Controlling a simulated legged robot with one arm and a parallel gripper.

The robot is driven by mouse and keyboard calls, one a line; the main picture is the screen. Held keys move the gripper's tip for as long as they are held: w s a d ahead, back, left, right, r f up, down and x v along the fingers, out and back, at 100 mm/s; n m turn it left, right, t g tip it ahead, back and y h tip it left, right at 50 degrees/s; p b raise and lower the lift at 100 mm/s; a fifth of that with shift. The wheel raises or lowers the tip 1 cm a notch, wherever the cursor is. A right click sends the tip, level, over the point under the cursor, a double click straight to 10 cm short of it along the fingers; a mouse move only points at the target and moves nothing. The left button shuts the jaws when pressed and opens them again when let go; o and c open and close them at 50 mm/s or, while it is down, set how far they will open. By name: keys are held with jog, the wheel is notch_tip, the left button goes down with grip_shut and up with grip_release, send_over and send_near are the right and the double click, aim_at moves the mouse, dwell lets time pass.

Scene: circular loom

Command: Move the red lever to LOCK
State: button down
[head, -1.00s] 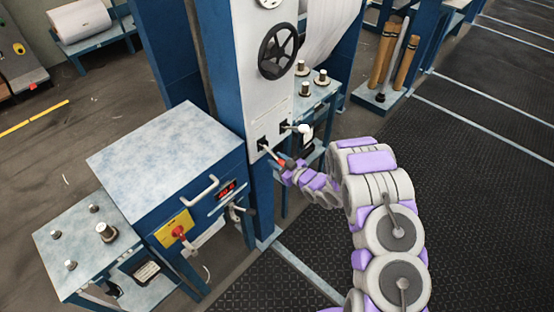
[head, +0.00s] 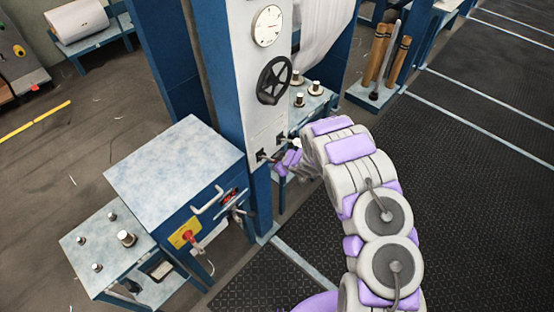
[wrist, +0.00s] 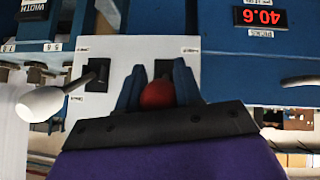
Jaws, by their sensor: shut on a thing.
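The red lever sticks out of a dark slot in the pale panel (head: 265,140) on the machine column; its short grey shaft (head: 268,158) shows in the head view. In the wrist view its round red knob (wrist: 158,95) sits between the two blue fingers of my gripper (wrist: 160,88). The gripper is shut on the knob. In the head view my gripper (head: 283,164) hides the knob. Small labels stand beside the slots in the wrist view, but the one by the red lever is too small to read.
A white-knobbed lever (wrist: 40,103) stands in the neighbouring slot, close beside my gripper. A black handwheel (head: 274,80) and a gauge (head: 267,26) are above the panel. A blue cabinet (head: 175,160) stands to the left. The dark floor mat (head: 470,150) at right is clear.

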jog(key=shift+w+a+r+p, duration=0.15)
jog(key=shift+r+p, duration=0.1)
jog(key=shift+r, duration=0.1)
jog(key=shift+w+a+r+p, duration=0.1)
jog(key=shift+w+r+p, duration=0.1)
jog(key=shift+r, duration=0.1)
jog(key=c, duration=0.8)
grip_release()
jog(key=shift+a+f, duration=0.1)
jog(key=shift+s, duration=0.1)
jog(key=shift+s+d+r, duration=0.25)
jog(key=shift+d, duration=0.1)
jog(key=v, duration=1.6)
jog(key=shift+r, duration=0.15)
